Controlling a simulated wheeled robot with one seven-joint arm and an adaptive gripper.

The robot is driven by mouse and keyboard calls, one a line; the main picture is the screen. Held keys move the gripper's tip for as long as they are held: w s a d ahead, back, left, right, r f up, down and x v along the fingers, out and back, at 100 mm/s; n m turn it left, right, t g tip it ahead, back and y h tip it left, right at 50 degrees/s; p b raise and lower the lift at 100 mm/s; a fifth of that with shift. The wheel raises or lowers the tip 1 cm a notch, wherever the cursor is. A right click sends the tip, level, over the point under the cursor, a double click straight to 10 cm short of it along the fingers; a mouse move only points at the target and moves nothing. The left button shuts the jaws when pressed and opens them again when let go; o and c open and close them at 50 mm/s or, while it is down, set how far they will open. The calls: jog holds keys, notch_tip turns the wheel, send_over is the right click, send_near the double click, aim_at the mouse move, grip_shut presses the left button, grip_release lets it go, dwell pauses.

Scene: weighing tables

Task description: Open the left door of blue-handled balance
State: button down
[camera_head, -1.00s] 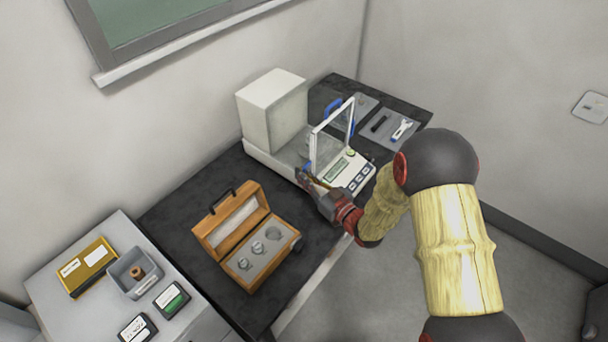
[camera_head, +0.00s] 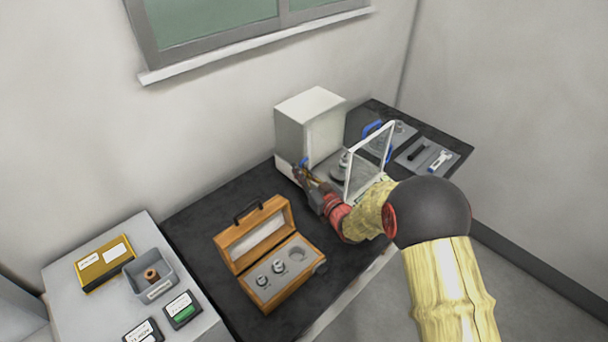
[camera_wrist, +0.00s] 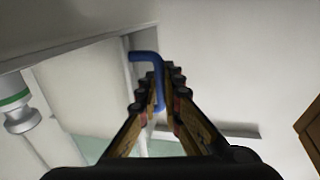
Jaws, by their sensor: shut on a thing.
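The balance (camera_head: 367,178) has a white rear housing (camera_head: 308,122) and a clear glass front frame (camera_head: 370,160) standing upright. My gripper (camera_head: 303,172) is at its left side, beside the front of the housing. In the wrist view my gripper (camera_wrist: 159,88) is shut on the blue handle (camera_wrist: 143,57) of the left door, whose upper part stands above the fingers. A bit of this handle also shows in the head view (camera_head: 304,161). The left side between gripper and front frame looks open, with a metal weight (camera_head: 343,160) visible inside. Another blue handle (camera_head: 373,127) is on the far side.
An open wooden weight case (camera_head: 268,255) stands close in front of my arm on the dark table (camera_head: 190,215). A grey tray with tools (camera_head: 427,157) lies to the right. A left table holds a gold box (camera_head: 104,263) and a grey bin (camera_head: 150,276).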

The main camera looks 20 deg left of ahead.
jog(key=c, duration=2.3)
grip_release()
jog(key=shift+d, duration=0.1)
jog(key=v, duration=1.2)
jog(key=shift+f, duration=0.1)
